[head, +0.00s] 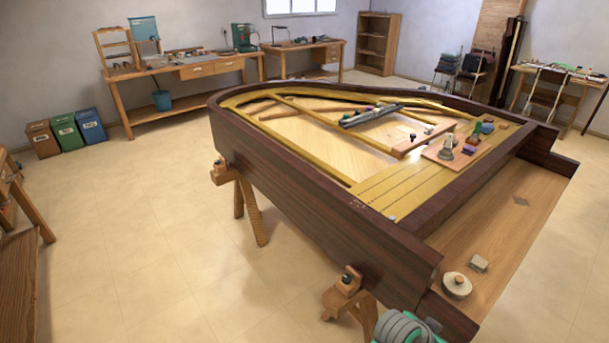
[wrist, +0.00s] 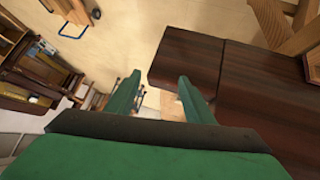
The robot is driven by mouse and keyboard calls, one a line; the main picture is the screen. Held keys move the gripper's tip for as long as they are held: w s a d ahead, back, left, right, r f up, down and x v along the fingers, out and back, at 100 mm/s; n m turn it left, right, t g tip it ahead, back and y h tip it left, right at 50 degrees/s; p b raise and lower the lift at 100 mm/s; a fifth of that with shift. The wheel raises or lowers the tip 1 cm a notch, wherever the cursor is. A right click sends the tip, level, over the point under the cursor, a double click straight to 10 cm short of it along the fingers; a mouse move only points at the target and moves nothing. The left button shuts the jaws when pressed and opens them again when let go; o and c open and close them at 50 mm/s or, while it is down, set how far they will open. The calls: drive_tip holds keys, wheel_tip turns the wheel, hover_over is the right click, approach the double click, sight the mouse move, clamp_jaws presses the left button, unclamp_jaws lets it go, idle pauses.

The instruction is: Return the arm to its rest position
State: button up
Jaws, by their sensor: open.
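My gripper (wrist: 157,98) shows in the wrist view with its two green fingers spread apart and nothing between them. Past the fingers are the dark wooden side of the piano case (wrist: 265,85) and the pale floor. The gripper is apart from anything I can make out. In the head view only a rounded grey and green part of my arm shows at the bottom edge, next to the piano's near corner; the fingers are hidden there. The open piano case (head: 300,235) stands on wooden trestles.
A round wooden piece (head: 456,285) and a small block (head: 479,263) lie on the piano's keybed. A board with small items (head: 452,152) sits farther back. Workbenches (head: 185,72) and bins (head: 67,133) line the walls. The floor (head: 150,250) at left is clear.

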drive_tip(key=s+a+f+n+t+y, duration=0.25)
drive_tip(key=s+a+n+t, duration=0.35)
drive_tip(key=a, duration=0.5)
drive_tip(key=s+a+f+n+t+y, duration=0.25)
drive_tip(key=s+a+n+t, duration=0.25)
drive_tip(key=s+a+n, duration=0.45)
drive_tip(key=s+a+r+m+y, duration=0.1)
drive_tip(key=s+a+r+m, duration=0.1)
drive_tip(key=s+a, duration=0.4)
drive_tip(key=s+a+r+m+t+y, duration=0.1)
drive_tip(key=s+a+r, duration=0.3)
drive_tip(key=a, duration=0.4)
drive_tip(key=shift+s+a+r+m+y, duration=0.4)
drive_tip(key=shift+s+m+y, duration=0.4)
drive_tip(key=shift+s+m, duration=0.1)
